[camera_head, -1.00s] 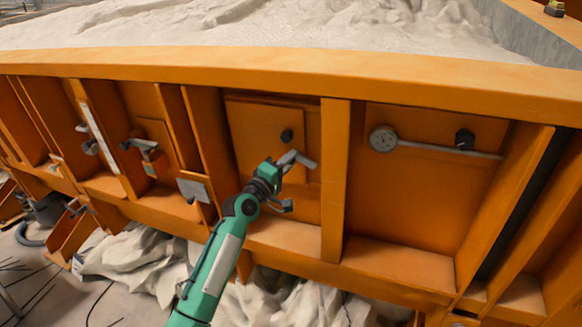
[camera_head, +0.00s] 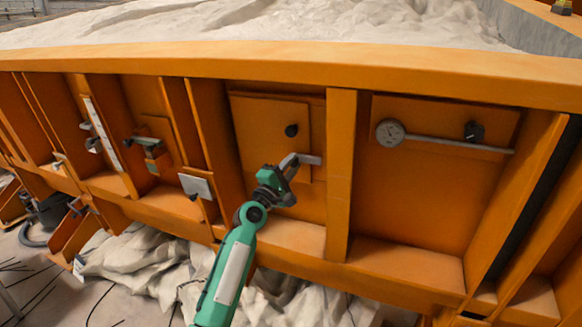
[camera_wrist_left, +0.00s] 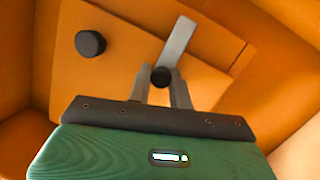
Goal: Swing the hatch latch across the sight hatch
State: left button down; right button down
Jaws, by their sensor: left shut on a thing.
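The sight hatch (camera_head: 260,118) is an orange plate with a black knob (camera_head: 291,130), set in a bay of the orange side wall. The hatch latch (camera_head: 308,160) is a grey bar at the plate's lower right. Its free end points right in the head view. My left gripper (camera_head: 284,174) is shut on the latch's near end, below the black knob. In the left wrist view the grey bar (camera_wrist_left: 179,42) runs up and right from a dark round piece (camera_wrist_left: 160,76) between my fingertips. My right gripper is out of view.
An upright orange rib (camera_head: 340,185) stands close right of the latch. A grey plate (camera_head: 196,186) is on the rib to the left. White sand fills the bed above.

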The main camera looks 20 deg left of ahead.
pick_arm(q)
jog(key=c, duration=1.3)
grip_release()
jog(key=shift+s+a+f, duration=0.1)
jog(key=shift+s+f, duration=0.2)
jog(key=shift+s, duration=0.05)
jog(key=b+v, duration=0.2)
jog(key=v, duration=1.1)
jog(key=shift+r, duration=0.1)
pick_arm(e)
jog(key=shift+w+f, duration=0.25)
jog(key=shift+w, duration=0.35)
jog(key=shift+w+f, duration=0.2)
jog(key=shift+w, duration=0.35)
